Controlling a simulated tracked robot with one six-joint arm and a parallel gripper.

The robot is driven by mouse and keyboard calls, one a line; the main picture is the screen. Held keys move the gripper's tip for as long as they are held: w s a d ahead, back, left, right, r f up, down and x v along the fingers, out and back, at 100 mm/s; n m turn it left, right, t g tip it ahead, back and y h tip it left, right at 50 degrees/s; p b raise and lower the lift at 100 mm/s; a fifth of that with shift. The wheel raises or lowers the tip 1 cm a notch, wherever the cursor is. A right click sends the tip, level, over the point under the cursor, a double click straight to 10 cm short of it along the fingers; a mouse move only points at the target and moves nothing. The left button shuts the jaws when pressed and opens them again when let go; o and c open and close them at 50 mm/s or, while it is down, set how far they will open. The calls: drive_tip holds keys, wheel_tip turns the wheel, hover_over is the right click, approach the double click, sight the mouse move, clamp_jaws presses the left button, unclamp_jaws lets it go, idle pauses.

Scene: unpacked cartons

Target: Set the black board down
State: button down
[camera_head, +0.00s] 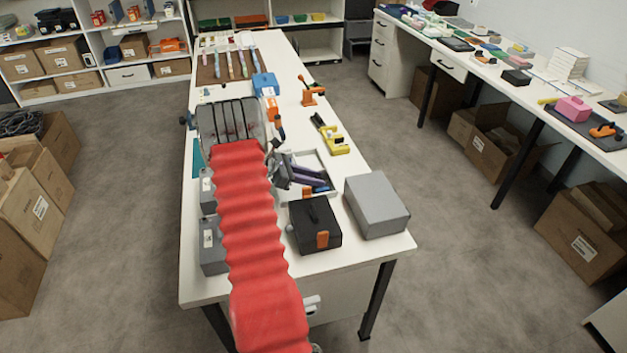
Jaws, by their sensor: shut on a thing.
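My arm, in its red ribbed sleeve, reaches over the white bench (345,235) from the front. My dark gripper (282,170) is beside the sleeve's far end, above the left side of a shallow white tray (318,160). The gripper is shut on a dark thing, taken as the black board; its outline is small and merges with the jaws, so its tilt and any contact below cannot be told. A dark grey slatted rack (230,120) stands just past the sleeve's end.
Purple-handled things lie in the tray. A black case (314,225) with an orange latch and a grey box (376,205) stand at the bench's front right. A yellow tool (331,138), an orange clamp (312,92) and a blue holder (265,84) are farther back.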

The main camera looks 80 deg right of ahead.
drive_tip(key=shift+f, duration=0.25)
drive_tip(key=c, duration=1.3)
unclamp_jaws()
drive_tip(key=shift+c, duration=0.2)
drive_tip(key=v, duration=1.3)
drive_tip(key=shift+f, duration=0.15)
drive_tip(key=shift+w+a+r, duration=0.2)
drive_tip(key=shift+w, duration=0.15)
drive_tip(key=shift+a, duration=0.1)
